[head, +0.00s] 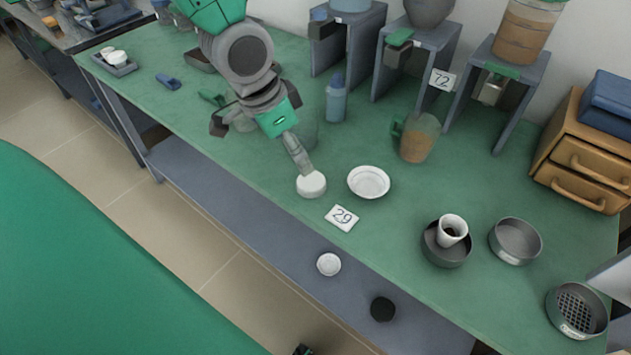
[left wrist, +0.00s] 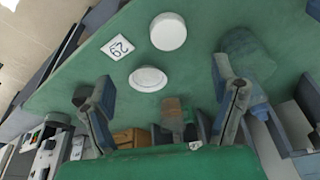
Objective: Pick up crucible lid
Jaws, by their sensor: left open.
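A thick white disc, which looks like the crucible lid (head: 311,184), lies on the green bench near its front edge. It also shows at the top of the left wrist view (left wrist: 168,31). My left gripper (head: 303,165) is right above and behind it in the head view, partly overlapping it. In the left wrist view the fingers of this gripper (left wrist: 162,76) are spread apart with nothing between them; the disc appears beyond the tips. Whether a finger touches the disc cannot be told. My right gripper is not seen.
A white dish (head: 369,182) and a card marked 29 (head: 342,218) lie close to the disc. A beaker of brown material (head: 418,138) and a blue bottle (head: 336,100) stand behind. A cup in a dark bowl (head: 446,249) stands right. Bench between dish and bowl is clear.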

